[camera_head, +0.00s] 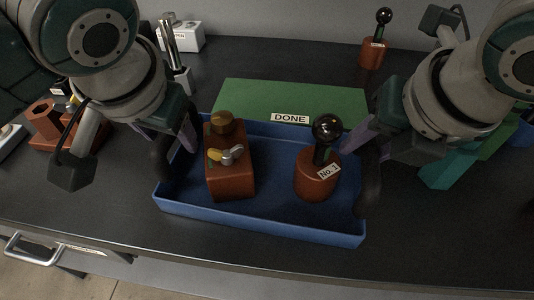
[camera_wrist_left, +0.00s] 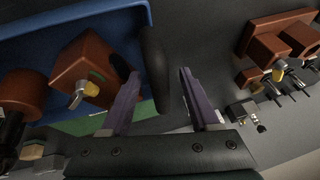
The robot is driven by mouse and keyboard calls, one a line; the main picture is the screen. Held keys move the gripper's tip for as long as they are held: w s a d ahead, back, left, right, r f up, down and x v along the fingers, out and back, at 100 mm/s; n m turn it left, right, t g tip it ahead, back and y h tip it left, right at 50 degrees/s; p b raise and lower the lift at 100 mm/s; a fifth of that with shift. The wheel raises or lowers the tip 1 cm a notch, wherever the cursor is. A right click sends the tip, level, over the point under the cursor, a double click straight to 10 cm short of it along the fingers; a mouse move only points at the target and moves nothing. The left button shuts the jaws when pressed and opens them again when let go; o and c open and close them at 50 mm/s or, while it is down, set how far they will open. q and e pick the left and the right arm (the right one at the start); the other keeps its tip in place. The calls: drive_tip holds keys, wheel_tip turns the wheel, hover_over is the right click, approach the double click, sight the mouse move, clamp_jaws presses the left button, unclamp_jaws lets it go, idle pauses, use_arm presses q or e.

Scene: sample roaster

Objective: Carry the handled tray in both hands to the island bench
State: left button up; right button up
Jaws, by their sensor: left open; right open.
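The blue tray (camera_head: 260,230) sits on the dark bench top, with a dark handle at each end. It holds a brown block (camera_head: 230,181) with a brass knob and a small grey-and-yellow fitting, and a brown round piece (camera_head: 315,183) with a black ball knob, labelled "No.1". My left gripper (camera_head: 177,140) is at the tray's left end, open; in the left wrist view its fingers stand on either side of the dark left handle (camera_wrist_left: 155,68), not closed on it. My right gripper (camera_head: 366,143) is open by the right handle (camera_head: 371,188); its fingers are partly hidden.
A green mat (camera_head: 295,97) with a "DONE" label lies just behind the tray. Brown fixtures (camera_head: 45,120) stand at the left, a knobbed piece (camera_head: 375,48) at the back. A green-teal block (camera_head: 450,170) is right of the tray. The bench's front edge is close.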

use_arm(q)
drive_tip(key=shift+c, duration=0.4)
use_arm(e)
drive_tip(key=shift+c, duration=0.4)
use_arm(q)
drive_tip(key=c, duration=0.6)
use_arm(e)
clamp_jaws()
use_arm(q)
clamp_jaws()
drive_tip(key=shift+r, duration=0.1)
use_arm(e)
drive_tip(key=shift+r, duration=0.15)
